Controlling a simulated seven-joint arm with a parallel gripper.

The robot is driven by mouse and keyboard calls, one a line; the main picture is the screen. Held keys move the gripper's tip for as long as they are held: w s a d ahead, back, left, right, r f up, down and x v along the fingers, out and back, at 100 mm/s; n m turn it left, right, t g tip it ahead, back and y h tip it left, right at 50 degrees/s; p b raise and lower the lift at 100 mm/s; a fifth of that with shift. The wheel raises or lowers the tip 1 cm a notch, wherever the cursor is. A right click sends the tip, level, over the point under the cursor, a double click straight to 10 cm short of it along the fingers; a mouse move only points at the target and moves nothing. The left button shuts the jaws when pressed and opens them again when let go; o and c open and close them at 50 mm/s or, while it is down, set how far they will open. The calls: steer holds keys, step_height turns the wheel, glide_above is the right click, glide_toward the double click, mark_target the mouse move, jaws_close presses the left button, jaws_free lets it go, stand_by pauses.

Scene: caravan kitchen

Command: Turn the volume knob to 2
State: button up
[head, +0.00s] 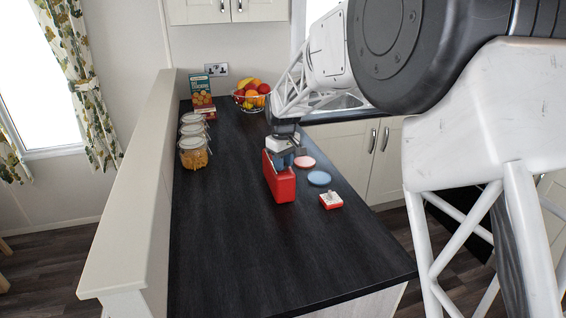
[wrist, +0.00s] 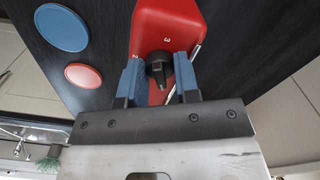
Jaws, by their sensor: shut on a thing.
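The red box (head: 281,185) stands upright on the dark counter in the head view. In the wrist view its red face (wrist: 166,20) carries a dark volume knob (wrist: 158,70). A mark that reads 3 is above the knob, and one that looks like 2 is at its upper left. My gripper (wrist: 158,78) has its blue fingers on either side of the knob and is shut on it. Where the knob points is hard to tell. In the head view my gripper (head: 287,157) is at the box's far side, and the knob is hidden.
A blue disc (head: 319,178) and a pink disc (head: 304,161) lie right of the box. A small red-and-white block (head: 331,200) is nearer. Glass jars (head: 194,152), a cracker box (head: 201,91) and a fruit basket (head: 250,98) stand farther back. The front counter is clear.

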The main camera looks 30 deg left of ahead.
steer(key=m, duration=1.1)
steer(key=shift+m, duration=0.4)
steer(key=m, duration=1.1)
steer(key=o, duration=0.9)
steer(key=shift+o, duration=0.2)
steer(key=shift+r, duration=0.15)
